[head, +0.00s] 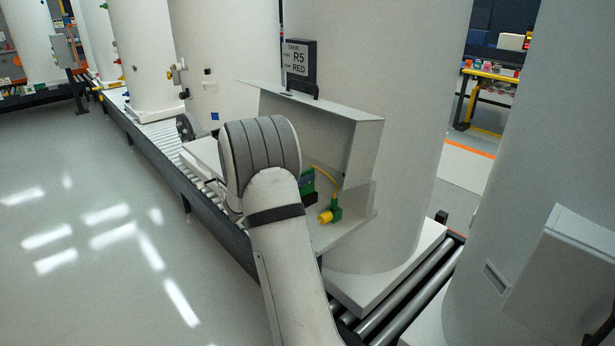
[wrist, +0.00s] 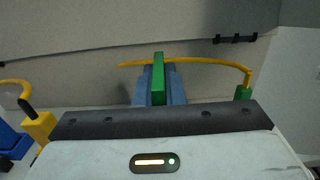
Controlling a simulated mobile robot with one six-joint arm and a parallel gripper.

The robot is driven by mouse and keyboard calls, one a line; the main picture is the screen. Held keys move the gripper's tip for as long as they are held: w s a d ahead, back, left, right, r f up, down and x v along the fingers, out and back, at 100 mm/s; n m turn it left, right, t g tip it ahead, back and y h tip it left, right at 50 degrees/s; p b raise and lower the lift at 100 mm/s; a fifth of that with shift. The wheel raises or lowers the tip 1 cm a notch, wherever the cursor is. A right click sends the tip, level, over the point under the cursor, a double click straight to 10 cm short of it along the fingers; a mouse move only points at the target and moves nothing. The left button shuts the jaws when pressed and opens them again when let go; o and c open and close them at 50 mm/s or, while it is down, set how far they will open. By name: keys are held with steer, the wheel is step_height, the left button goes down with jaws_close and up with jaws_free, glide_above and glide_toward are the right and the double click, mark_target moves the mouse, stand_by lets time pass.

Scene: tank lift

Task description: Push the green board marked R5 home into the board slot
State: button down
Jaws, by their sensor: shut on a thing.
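The green board (wrist: 158,76) stands edge-on between the two blue-grey fingers of my gripper (wrist: 158,92) in the wrist view. The fingers are shut on it. In the head view a green piece that looks like the board (head: 307,178) shows just right of my wrist, inside the open cabinet, above a small dark part. My arm hides most of it and my gripper there. The board slot cannot be made out clearly in either view, so how deep the board sits cannot be told.
The open white cabinet (head: 361,150) surrounds my gripper. A yellow cable (wrist: 205,62) runs behind the board to a green connector (wrist: 243,93) on the right. A yellow plug (head: 326,216) sits low in the cabinet. A roller conveyor (head: 385,315) runs beneath the tanks.

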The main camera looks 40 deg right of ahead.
steer(key=shift+f+b, duration=0.45)
steer(key=shift+f, duration=0.15)
steer(key=c, duration=1.5)
jaws_free()
steer(key=shift+o, duration=0.2)
steer(key=a, duration=0.2)
steer(key=a+b, duration=0.1)
steer(key=a, duration=0.5)
steer(key=shift+s+r+b, duration=0.1)
steer(key=shift+s+b, duration=0.2)
